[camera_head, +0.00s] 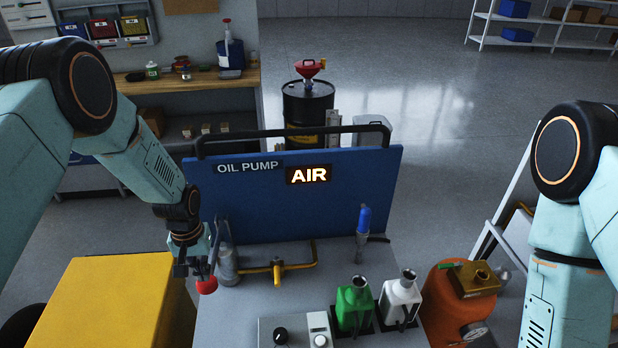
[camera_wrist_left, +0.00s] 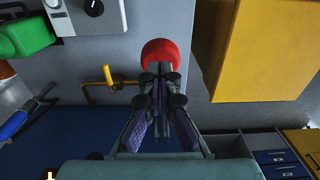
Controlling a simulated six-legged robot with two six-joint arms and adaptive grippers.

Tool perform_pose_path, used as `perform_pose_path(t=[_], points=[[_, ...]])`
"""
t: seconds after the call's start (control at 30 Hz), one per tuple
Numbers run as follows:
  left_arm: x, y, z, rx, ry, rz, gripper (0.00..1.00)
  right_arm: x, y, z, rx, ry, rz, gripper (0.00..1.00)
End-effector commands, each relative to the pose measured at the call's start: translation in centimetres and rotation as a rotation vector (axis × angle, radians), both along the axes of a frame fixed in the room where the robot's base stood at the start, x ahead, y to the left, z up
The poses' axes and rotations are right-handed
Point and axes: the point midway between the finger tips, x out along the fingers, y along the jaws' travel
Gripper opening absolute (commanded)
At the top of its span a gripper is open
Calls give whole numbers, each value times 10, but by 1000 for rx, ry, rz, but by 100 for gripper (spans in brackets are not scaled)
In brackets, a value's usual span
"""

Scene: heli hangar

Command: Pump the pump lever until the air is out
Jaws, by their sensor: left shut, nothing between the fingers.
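The pump lever's red knob (camera_head: 207,286) is at the left of the grey bench, by the grey pump body (camera_head: 228,266). My left gripper (camera_head: 194,266) is just above and beside the knob, fingers shut and empty. In the left wrist view the red knob (camera_wrist_left: 160,52) is right at the tips of my left gripper (camera_wrist_left: 159,72); I cannot tell if they touch. The lever's rod is mostly hidden. The blue panel (camera_head: 300,215) reads OIL PUMP, and its AIR sign (camera_head: 309,175) is lit. My right arm is at the right, its gripper out of view.
A yellow box (camera_head: 105,300) stands close left of the bench. A yellow pipe with a valve handle (camera_head: 278,270) is right of the pump. Green (camera_head: 354,308) and white (camera_head: 400,300) jugs stand at the front right, with an orange tank (camera_head: 455,305) beyond.

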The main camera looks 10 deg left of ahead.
Motion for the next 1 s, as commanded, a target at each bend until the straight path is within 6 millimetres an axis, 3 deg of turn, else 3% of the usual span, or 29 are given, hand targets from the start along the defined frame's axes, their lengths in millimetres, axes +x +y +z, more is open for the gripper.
perform_pose_path(t=[0.1,1.0], points=[[-1,0,-17,0,1,0,0,0,0,-13,0,0,0,40],[0,0,-93,0,-1,0,0,0,0,-74,0,0,0,40]])
